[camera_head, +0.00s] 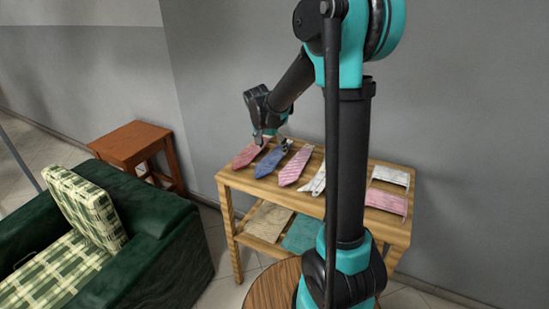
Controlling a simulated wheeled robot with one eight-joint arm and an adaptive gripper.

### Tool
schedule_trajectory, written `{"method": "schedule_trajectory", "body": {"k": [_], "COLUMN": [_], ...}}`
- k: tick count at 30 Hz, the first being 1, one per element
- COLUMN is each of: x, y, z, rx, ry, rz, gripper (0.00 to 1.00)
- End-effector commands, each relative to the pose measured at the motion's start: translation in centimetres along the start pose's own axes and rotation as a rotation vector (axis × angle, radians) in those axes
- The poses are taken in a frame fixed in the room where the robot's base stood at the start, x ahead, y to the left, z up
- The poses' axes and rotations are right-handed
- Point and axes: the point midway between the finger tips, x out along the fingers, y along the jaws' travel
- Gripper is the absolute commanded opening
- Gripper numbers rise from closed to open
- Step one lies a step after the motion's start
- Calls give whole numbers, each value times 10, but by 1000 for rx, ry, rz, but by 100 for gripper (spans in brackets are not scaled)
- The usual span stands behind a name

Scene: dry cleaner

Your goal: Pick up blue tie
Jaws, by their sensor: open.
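The blue tie (268,162) lies on the top of the wooden table (236,182), between a red tie (249,152) on its left and a pink tie (296,166) on its right. My gripper (272,140) is open, pointing down over the far, narrower end of the blue tie. Its fingers hide part of that end. I cannot tell whether they touch the tie.
White ties (314,182) and folded white and pink cloths (387,201) lie farther right on the table. A lower shelf holds folded cloths (302,233). A green armchair (160,240) and a brown stool (131,143) stand left. A grey wall (440,90) rises behind.

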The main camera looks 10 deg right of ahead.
Motion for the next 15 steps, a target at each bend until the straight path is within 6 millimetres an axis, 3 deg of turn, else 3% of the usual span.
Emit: {"method": "schedule_trajectory", "body": {"k": [6,15], "x": [29,36], "y": [-1,-1], "z": [2,2], "rx": [1,0], "ry": [0,0], "rz": [0,0], "gripper": [79,79]}}
